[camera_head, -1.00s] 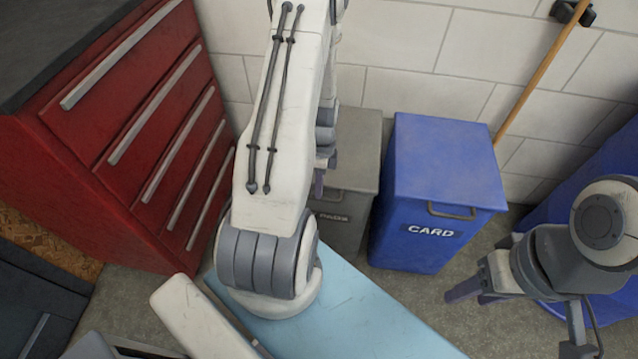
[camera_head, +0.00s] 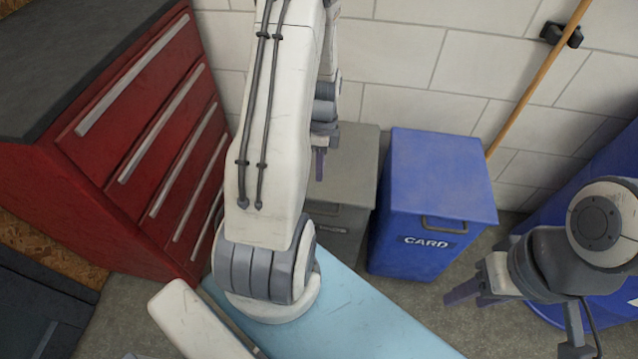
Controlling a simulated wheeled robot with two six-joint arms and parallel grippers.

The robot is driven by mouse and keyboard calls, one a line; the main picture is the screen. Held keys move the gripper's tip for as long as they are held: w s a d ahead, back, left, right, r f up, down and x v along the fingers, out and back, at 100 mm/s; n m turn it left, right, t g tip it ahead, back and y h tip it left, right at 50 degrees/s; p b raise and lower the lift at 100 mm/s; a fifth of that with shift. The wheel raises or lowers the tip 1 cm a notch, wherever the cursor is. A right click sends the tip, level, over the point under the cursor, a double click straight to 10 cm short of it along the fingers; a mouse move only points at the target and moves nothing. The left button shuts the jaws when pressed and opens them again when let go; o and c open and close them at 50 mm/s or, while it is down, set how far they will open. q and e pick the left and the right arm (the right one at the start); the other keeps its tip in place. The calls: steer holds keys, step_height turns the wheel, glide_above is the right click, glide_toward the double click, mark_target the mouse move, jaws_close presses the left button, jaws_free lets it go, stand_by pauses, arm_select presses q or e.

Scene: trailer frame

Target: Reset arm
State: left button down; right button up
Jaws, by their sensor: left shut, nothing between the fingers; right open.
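My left arm rises in front of me at the centre left. Its gripper (camera_head: 320,163) shows only in part behind the arm, pointing down above the grey bin; it is shut with nothing seen in it. My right gripper (camera_head: 462,296) is at the right, low beside the blue CARD bin, with its fingers pointing left. It is open and empty, apart from the bin.
A red drawer cabinet (camera_head: 120,215) stands at the left. A grey bin (camera_head: 352,165) and a blue CARD bin (camera_head: 437,180) stand against the white block wall (camera_head: 430,60). A wooden pole (camera_head: 540,80) leans at the right, near a large blue container (camera_head: 610,170).

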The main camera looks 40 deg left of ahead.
arm_select(q)
steer(key=shift+v, duration=0.95)
steer(key=d+r+n+t+y+p, duration=0.15)
steer(key=d+r+p, duration=0.45)
steer(key=d+r, duration=0.95)
steer(key=s+d+r+n+h+p, duration=0.1)
steer(key=s+d+r+n+p, duration=0.2)
steer(key=s+d+r, duration=0.9)
steer(key=s+d+p, duration=0.1)
steer(key=s+p, duration=0.1)
steer(key=shift+s+d+r+t, duration=0.3)
steer(key=shift+d+t, duration=0.05)
steer(key=shift+d, duration=0.05)
